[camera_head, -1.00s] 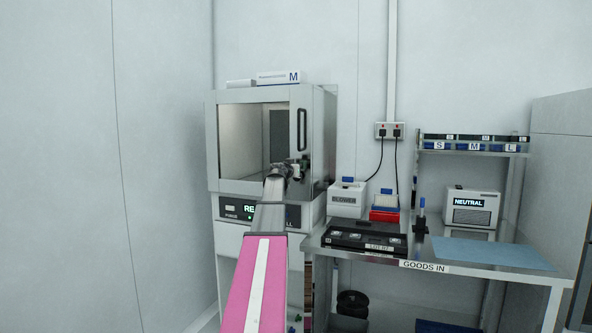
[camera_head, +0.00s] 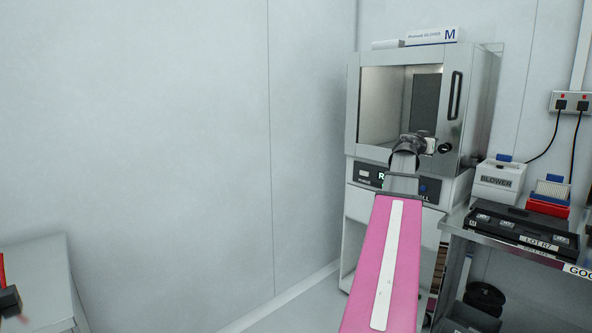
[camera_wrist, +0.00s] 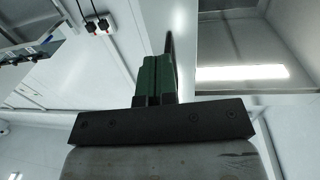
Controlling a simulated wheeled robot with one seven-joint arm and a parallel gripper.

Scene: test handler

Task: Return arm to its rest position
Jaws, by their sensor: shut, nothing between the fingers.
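My arm reaches forward from the bottom of the head view. Its end stands in front of the lower right part of the cabinet's door, and my gripper's fingers cannot be made out there. In the wrist view my gripper (camera_wrist: 158,78) shows two green fingers pressed together with nothing between them. The grey cabinet (camera_head: 480,100) has a windowed door with a dark vertical handle (camera_head: 455,95); the door looks closed. I cannot tell whether my arm touches the cabinet.
A steel bench (camera_head: 457,232) at the right carries a blower box (camera_head: 497,181), a red box (camera_head: 548,207) and a black case (camera_head: 522,230). A pale surface (camera_head: 40,285) stands at lower left. The wall and floor between look clear.

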